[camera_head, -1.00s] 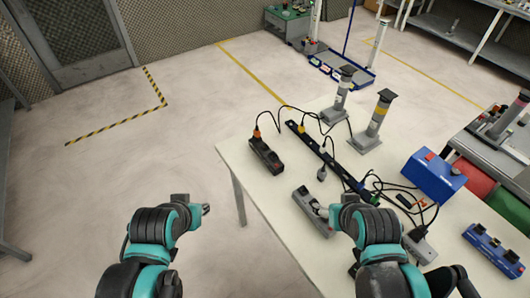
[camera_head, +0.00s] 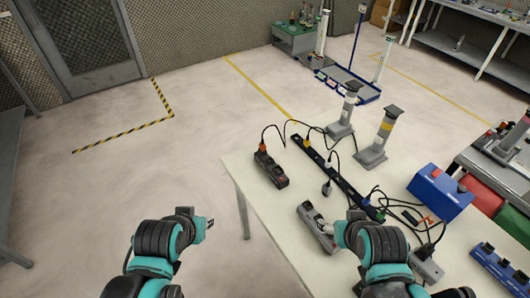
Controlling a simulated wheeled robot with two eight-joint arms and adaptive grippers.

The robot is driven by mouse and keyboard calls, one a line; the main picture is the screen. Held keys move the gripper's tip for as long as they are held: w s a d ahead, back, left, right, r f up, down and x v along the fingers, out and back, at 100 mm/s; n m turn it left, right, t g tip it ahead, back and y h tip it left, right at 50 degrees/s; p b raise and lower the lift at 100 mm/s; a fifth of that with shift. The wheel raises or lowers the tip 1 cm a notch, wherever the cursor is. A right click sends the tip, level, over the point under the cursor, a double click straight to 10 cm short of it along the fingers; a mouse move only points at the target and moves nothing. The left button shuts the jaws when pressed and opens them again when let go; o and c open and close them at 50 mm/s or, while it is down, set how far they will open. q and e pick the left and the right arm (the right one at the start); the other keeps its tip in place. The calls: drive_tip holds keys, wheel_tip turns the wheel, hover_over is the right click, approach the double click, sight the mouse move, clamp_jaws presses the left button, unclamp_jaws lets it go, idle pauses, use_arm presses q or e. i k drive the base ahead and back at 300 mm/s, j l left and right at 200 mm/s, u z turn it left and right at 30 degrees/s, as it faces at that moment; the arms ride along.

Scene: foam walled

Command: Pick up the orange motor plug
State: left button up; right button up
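An orange plug (camera_head: 262,148) with a black cable sits at the far end of a black socket box (camera_head: 271,170), near the table's left edge. The cable runs to the black power strip (camera_head: 338,178). My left gripper (camera_head: 208,223) is off the table's left side, apart from the plug; its small fingers do not show clearly. My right gripper (camera_head: 328,228) is low at a grey socket box (camera_head: 314,222), nearer to me than the plug. My own wrist hides most of its fingers, and I cannot tell whether it touches the box.
The white table (camera_head: 270,220) also holds two grey posts (camera_head: 378,140), a blue box (camera_head: 440,192), cables and a small orange item (camera_head: 427,219) at the right. A blue socket unit (camera_head: 500,266) lies far right. The floor left of the table is clear.

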sight(263, 147)
drive_tip(key=z, duration=0.4)
drive_tip(key=i+j+z, duration=0.15)
drive_tip(key=j+z, duration=1)
drive_tip(key=j, duration=0.85)
drive_tip(key=k+j+z, duration=0.15)
drive_tip(key=j, duration=0.85)
drive_tip(key=i, duration=0.05)
